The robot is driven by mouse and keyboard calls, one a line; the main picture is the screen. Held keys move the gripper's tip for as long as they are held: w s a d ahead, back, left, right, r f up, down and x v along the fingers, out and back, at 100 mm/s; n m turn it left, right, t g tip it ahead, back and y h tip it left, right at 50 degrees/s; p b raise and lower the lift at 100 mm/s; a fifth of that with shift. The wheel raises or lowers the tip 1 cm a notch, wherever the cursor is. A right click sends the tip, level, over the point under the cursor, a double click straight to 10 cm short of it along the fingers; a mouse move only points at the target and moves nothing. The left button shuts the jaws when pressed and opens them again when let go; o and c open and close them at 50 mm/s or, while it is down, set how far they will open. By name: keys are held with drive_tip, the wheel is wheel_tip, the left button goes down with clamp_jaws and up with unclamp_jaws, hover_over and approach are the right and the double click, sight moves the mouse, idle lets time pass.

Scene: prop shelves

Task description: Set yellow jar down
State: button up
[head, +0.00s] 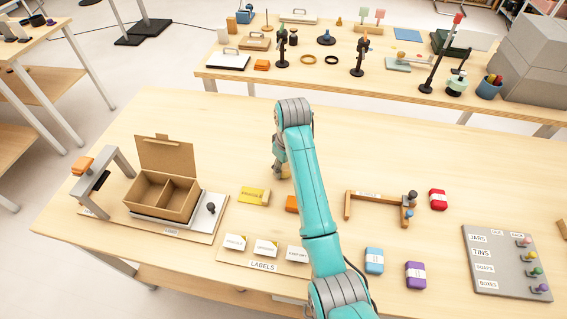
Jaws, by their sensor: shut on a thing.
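My gripper (279,160) is at the far end of my teal arm, over the middle of the near table, and is largely hidden by the arm's wrist. It is shut on a small tan-yellow thing (278,173), which fits the yellow jar. Only a little of it shows, and I cannot tell whether it touches the table. A flat yellow block (253,196) with dark markings lies on the table just left of and nearer than my gripper. An orange block (291,203) is partly hidden behind my arm.
An open divided cardboard box (165,190) stands at left beside a grey arch (105,180). A labels board (262,266) lies in front. A wooden bracket (380,205), red (438,199), blue (374,261) and purple (415,275) blocks and a grey sorting board (505,262) are at right.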

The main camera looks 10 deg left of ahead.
drive_tip(key=shift+f, duration=0.15)
drive_tip(key=o, duration=1.2)
drive_tip(key=shift+f, duration=0.1)
